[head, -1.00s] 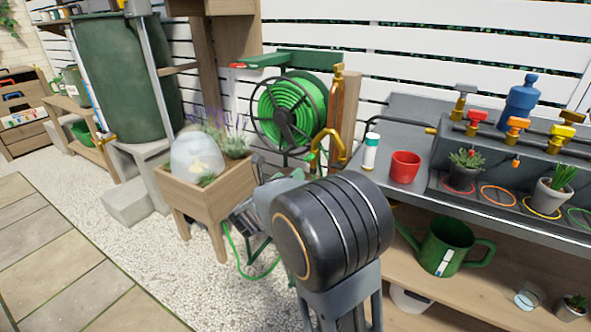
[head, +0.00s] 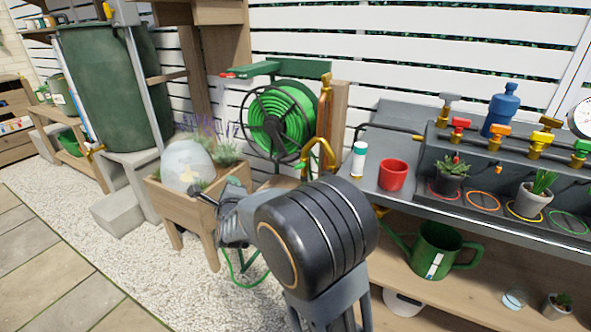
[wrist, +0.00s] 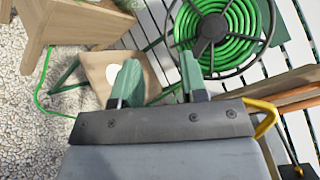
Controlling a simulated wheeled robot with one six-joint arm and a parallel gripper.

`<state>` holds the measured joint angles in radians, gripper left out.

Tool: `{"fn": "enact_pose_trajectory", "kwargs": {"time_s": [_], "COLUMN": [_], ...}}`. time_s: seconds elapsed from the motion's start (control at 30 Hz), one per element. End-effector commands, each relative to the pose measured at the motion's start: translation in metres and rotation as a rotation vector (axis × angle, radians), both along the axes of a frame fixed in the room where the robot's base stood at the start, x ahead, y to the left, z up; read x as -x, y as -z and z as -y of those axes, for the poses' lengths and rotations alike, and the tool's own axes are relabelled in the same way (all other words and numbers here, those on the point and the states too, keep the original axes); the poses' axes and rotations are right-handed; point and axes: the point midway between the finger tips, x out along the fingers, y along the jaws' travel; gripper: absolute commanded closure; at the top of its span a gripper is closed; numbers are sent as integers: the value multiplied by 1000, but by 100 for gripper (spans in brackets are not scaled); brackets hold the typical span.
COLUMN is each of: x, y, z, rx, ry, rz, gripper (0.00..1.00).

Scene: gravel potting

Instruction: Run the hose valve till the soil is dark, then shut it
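The hose reel (head: 282,118) carries a coiled green hose and stands by the white fence; it also shows at the top of the wrist view (wrist: 212,28). A brass standpipe (head: 325,100) rises at its right, with a bent golden spout (head: 322,150) below. I cannot tell which part is the hose valve. A wooden planter (head: 190,210) holds lavender and a clear dome; its soil is mostly hidden. My gripper (wrist: 158,80) is open, its green-tipped fingers apart with nothing held between them. In the head view, my arm partly hides it near the planter.
A grey bench (head: 385,205) at right holds a red cup (head: 393,175), small pots and several coloured taps. A green watering can (head: 438,250) is on the shelf below. A green barrel (head: 115,90) stands left. The gravel (head: 130,270) in front is clear.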

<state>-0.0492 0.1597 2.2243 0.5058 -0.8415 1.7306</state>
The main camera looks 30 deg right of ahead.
Motion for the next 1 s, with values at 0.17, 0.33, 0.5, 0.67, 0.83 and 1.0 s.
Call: {"fn": "enact_pose_trajectory", "kwargs": {"time_s": [0.17,0.33,0.5,0.67,0.83,1.0], "x": [3,40,78,91,85,83], "y": [54,114,142,118,59,12], "z": [-65,-73,-24,41,82,93], "rx": [469,1044,1707,2326,-2088,-1789], "ry": [-456,-824,-1088,-1168,775,517], "rz": [-376,-751,-1141,-1541,1479,1415], "gripper": [61,61,61,61,61,61]}}
